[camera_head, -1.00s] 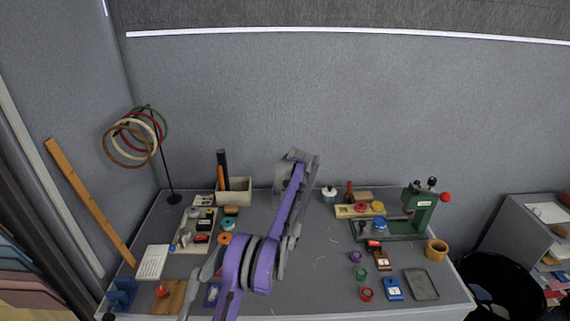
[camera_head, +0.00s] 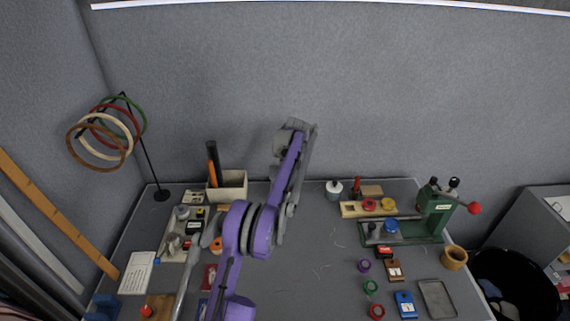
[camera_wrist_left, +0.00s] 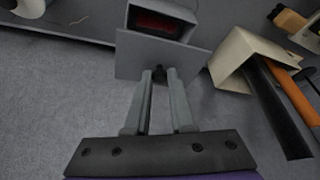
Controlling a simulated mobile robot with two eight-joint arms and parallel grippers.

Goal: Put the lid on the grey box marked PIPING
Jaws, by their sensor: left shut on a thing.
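My left gripper (camera_wrist_left: 159,76) is shut on the small dark knob of a flat grey lid (camera_wrist_left: 133,58) in the left wrist view. Just beyond the lid is a grey box (camera_wrist_left: 176,9) with an opening that shows something dark red inside. The lid overlaps the box's near part in this view, and I cannot tell whether they touch. No PIPING marking is readable. In the head view my left arm reaches to the back of the table and hides its fingertips, the lid and most of the area there. My right gripper is not in view.
A beige bin (camera_head: 238,184) holding black and orange handles stands close beside my left arm; it also shows in the left wrist view (camera_wrist_left: 232,55). A white-topped jar (camera_head: 334,191) and a green press (camera_head: 434,212) stand to the right.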

